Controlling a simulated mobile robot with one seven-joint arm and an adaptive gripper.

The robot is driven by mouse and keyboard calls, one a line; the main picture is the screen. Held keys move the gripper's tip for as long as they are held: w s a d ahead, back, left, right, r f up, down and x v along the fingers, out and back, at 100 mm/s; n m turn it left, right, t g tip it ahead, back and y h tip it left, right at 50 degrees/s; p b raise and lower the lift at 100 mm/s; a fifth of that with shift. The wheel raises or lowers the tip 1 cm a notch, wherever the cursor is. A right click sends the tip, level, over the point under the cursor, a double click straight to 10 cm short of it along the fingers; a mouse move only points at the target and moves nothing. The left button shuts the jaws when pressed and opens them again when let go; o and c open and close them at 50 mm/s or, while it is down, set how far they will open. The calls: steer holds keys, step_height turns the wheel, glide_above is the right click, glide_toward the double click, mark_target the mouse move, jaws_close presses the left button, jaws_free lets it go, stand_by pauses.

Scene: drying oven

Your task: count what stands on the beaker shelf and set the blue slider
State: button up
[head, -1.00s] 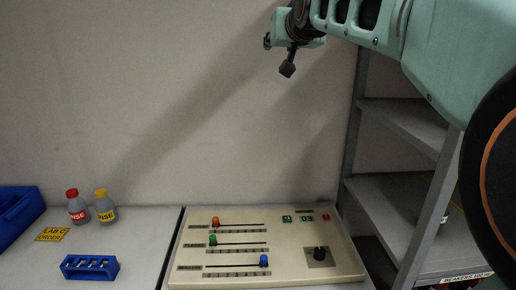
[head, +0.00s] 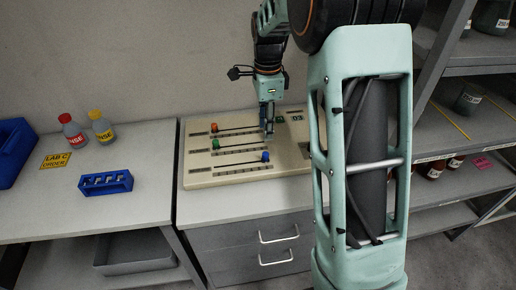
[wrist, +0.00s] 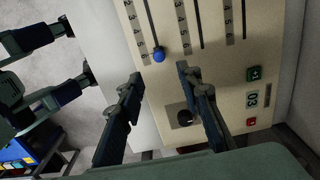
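The cream control panel (head: 235,178) carries three slider tracks. Its blue slider knob (head: 265,157) is at the right end of the front track; the orange (head: 214,127) and green (head: 215,144) knobs are near the left ends of theirs. My gripper (head: 268,130) hangs over the panel. In the wrist view my gripper (wrist: 160,73) is open and empty, and the blue knob (wrist: 158,56) shows just beyond the gap between its fingertips, by the scale's 6. Shelves stand at right: a beaker (head: 467,101) on the middle one, brown bottles (head: 435,169) below. My arm hides part of them.
A display (head: 297,118) reads 03; a black dial (wrist: 187,117) shows in the wrist view. At left are a red-capped bottle (head: 72,132), a yellow-capped bottle (head: 101,128), a blue rack (head: 105,183) and a blue bin (head: 14,150). Drawers (head: 245,240) lie below the panel.

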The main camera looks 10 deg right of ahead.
mark_target(265, 153)
step_height(265, 153, down, 11)
steer(key=shift+r, duration=0.1)
stand_by(0.3)
steer(key=shift+c, duration=0.2)
jaws_close()
